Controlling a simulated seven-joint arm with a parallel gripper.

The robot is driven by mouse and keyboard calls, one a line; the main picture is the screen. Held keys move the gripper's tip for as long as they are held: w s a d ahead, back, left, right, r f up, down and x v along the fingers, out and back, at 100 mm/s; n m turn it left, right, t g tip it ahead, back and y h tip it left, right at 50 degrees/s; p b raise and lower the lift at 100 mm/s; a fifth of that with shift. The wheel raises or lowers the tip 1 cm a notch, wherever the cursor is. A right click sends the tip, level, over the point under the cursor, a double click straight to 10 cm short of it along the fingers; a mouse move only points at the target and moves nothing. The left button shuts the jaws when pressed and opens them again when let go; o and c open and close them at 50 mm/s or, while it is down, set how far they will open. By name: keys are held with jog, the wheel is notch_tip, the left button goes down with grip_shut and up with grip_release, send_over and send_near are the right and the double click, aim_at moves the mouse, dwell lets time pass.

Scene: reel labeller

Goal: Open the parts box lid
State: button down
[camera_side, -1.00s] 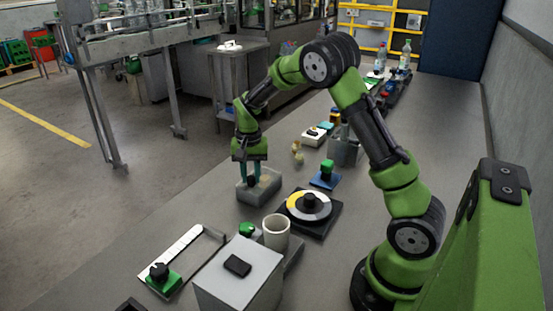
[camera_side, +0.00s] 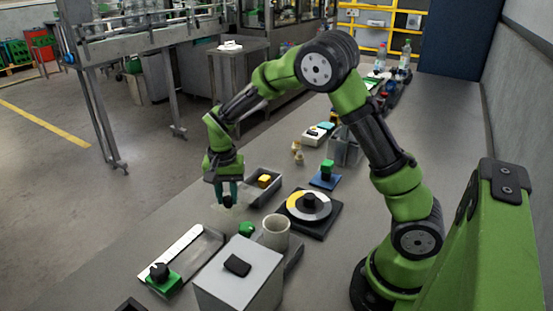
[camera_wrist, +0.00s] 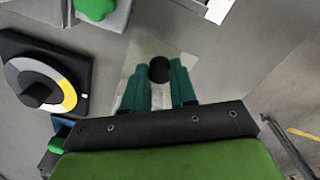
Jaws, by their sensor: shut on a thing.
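The grey parts box (camera_side: 261,200) stands open on the bench, with a yellow block (camera_side: 264,180) visible inside. My gripper (camera_side: 228,201) is to the left of the box and nearer the camera, raised off the bench. In the wrist view its teal fingers (camera_wrist: 159,85) are closed on the black knob (camera_wrist: 159,69) of the lid. The lid (camera_wrist: 183,52) is a pale flat plate, clear of the box.
A dial (camera_side: 309,205) on a black base is right of the box. A mug (camera_side: 276,234), a green knob (camera_side: 246,229) and a grey box (camera_side: 240,272) stand nearer the camera. A slider track with a green block (camera_side: 163,281) is front left. Bare bench lies below the gripper.

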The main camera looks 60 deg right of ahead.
jog(key=shift+a, duration=0.35)
jog(key=c, duration=1.2)
grip_release()
jog(key=o, duration=0.3)
jog(key=shift+d, duration=0.15)
jog(key=shift+r, duration=0.1)
notch_tip(320, 180, up, 17)
jog(key=shift+f, duration=0.1)
jog(key=s+a+n+t, duration=0.1)
jog(key=s+n+t, duration=0.1)
jog(key=s, duration=0.4)
jog(key=s+a+n+t+y, duration=0.1)
jog(key=s+a+n+t, duration=0.1)
jog(key=s, duration=0.5)
jog(key=s+a+r+n+t+y, duration=0.1)
jog(key=s+n+t, duration=0.2)
jog(key=s, duration=0.4)
jog(key=shift+a, duration=0.15)
